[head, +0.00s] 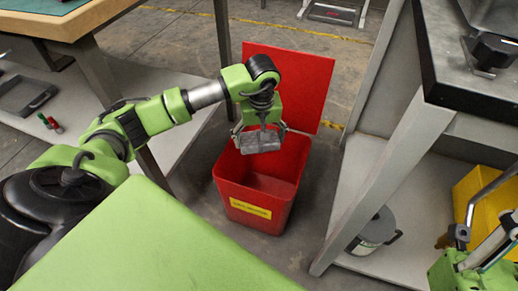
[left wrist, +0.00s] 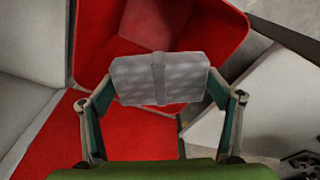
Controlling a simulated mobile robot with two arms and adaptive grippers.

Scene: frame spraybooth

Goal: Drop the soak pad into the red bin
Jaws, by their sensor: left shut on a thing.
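The soak pad (head: 260,143) is a grey block held by my left gripper (head: 259,133). My left gripper is shut on it, with a finger at each end of the pad; the left wrist view shows the pad (left wrist: 160,79) between the two fingers. The red bin (head: 258,200) stands on the floor with a yellow label on its front and its red lid raised behind. In the head view the pad hangs over the bin's opening, at or above the rim.
A workbench (head: 75,18) with a lower shelf is on the left. A dark-topped bench (head: 440,85) with a pale leg stands to the right of the bin. A metal pot (head: 376,232) and a yellow container (head: 487,195) are on its lower shelf.

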